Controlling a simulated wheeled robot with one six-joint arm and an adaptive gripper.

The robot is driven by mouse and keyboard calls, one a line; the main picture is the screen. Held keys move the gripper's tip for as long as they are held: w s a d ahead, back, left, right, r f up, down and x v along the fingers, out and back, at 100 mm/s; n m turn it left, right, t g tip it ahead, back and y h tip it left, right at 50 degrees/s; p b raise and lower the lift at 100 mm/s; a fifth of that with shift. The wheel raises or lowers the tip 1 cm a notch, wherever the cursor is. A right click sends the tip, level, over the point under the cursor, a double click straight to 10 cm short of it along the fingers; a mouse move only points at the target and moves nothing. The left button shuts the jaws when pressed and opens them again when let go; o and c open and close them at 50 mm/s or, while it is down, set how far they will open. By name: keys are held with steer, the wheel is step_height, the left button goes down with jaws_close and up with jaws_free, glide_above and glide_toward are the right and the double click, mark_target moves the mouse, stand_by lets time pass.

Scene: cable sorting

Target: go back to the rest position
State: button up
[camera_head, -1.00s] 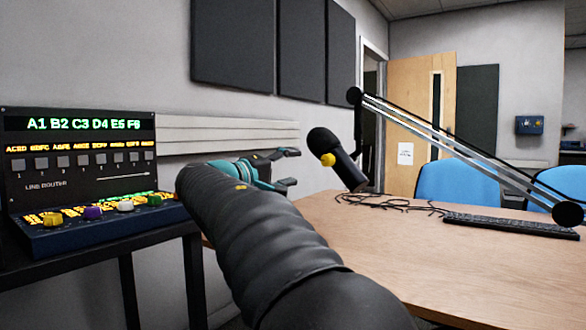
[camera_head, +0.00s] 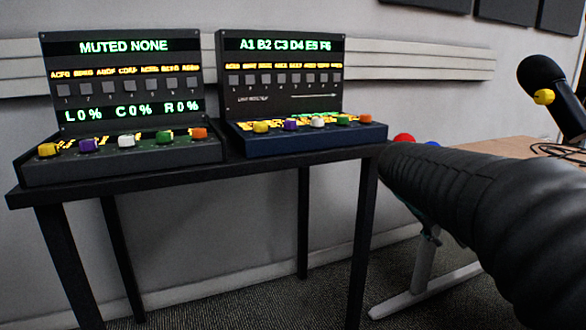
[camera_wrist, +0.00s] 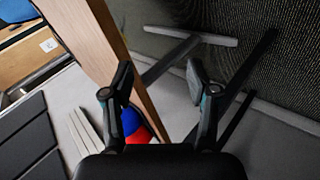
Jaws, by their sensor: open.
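My gripper (camera_wrist: 158,82) shows in the wrist view with its two dark fingers spread apart, open. Nothing is held between the fingertips. In the head view my black arm reaches in from the right and hides most of the gripper; only a small teal part shows below the arm. A red object and a blue object (camera_wrist: 131,122) show behind the left finger in the wrist view, close to the table edge. In the head view the red object (camera_head: 403,138) peeks out above my arm.
A black stand (camera_head: 190,178) carries a mixer panel (camera_head: 125,85) reading "MUTED NONE" and a line router panel (camera_head: 282,75) with coloured knobs. The wooden table (camera_head: 510,150) with the microphone (camera_head: 548,85) is at right. The table's wooden edge (camera_wrist: 118,50) runs close beside my gripper.

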steer(key=s+a+f+m+y+p, duration=0.1)
steer(key=s+a+f+y+p, duration=0.1)
steer(key=s+a, duration=0.5)
steer(key=s+a+f+m+t+y+p, duration=0.1)
steer(key=s+a+f+y, duration=0.3)
steer(key=s, duration=1.1)
steer(key=shift+a+f+y+p, duration=0.5)
steer(key=shift+a+y, duration=0.6)
steer(key=shift+a, duration=1.2)
